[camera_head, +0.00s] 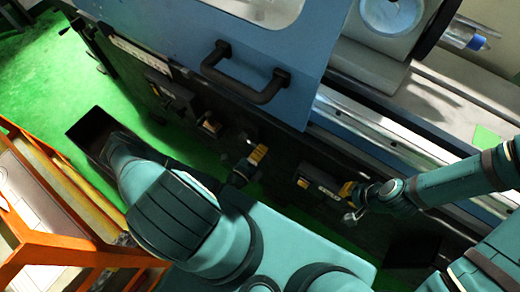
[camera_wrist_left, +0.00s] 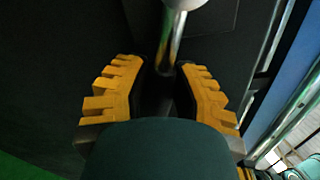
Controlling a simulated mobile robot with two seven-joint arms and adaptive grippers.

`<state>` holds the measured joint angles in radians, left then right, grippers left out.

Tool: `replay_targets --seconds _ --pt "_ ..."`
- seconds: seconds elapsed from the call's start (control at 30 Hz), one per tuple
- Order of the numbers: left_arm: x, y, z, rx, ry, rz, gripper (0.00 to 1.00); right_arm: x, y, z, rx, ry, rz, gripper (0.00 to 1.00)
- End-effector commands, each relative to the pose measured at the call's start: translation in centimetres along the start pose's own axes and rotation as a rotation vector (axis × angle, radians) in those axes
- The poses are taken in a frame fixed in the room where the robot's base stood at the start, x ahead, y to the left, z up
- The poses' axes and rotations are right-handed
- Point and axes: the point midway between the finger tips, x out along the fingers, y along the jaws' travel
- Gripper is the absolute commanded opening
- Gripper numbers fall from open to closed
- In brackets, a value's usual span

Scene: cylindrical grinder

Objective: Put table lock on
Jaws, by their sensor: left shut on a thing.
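My left gripper (camera_head: 257,155) has yellow fingertips and is at the dark front of the grinder, below the blue door. In the left wrist view the left gripper (camera_wrist_left: 166,85) has its two toothed yellow fingers on either side of a shiny metal lever (camera_wrist_left: 173,40) and is shut on it. The lever has a pale round end at the top edge; its lower part is dark and partly hidden between the fingers. I cannot tell the lock's position. My right gripper (camera_head: 347,190) is at the machine front farther right, beside a small silver knob (camera_head: 350,217); its finger opening is unclear.
The blue door (camera_head: 220,45) with a black handle (camera_head: 245,88) is above the grippers. Dark control boxes (camera_head: 318,192) stick out from the machine front. An orange frame (camera_head: 60,190) and a dark bin (camera_head: 92,130) stand at the left. Green floor (camera_head: 45,75) is clear at upper left.

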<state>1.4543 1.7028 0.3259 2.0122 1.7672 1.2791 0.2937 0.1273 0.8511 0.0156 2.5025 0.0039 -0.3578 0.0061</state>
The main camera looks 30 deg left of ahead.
Motion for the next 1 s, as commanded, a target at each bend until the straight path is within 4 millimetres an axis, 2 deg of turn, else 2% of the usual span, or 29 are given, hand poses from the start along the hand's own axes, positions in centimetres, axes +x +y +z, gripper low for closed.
replay_targets --seconds 0.1,0.13,0.2,0.23,0.53,0.67,1.0 --pt "0.1 -0.2 -0.1 -0.001 0.002 -0.004 0.00 0.0 0.0 0.0 0.000 0.000 0.000 0.00" --pt "0.1 -0.2 -0.1 0.000 0.002 -0.004 0.33 0.0 0.0 0.0 0.000 0.000 0.000 0.00" --pt "0.1 -0.1 -0.1 0.000 0.002 -0.004 0.58 0.0 0.0 0.0 0.000 0.000 0.000 0.00" --pt "0.1 -0.1 -0.1 0.000 0.002 -0.003 0.60 0.0 0.0 0.0 0.000 0.000 0.000 0.00" --pt "-0.1 0.0 0.0 0.002 0.000 -0.001 0.60 0.0 0.0 0.0 0.000 0.000 0.000 0.00" --pt "-1.0 0.0 0.0 0.002 0.000 0.001 0.60 0.0 0.0 0.0 0.000 0.000 0.000 0.00" --pt "-7.5 0.0 0.0 0.001 -0.001 0.002 0.60 0.0 0.0 0.0 0.000 0.000 0.000 0.00"
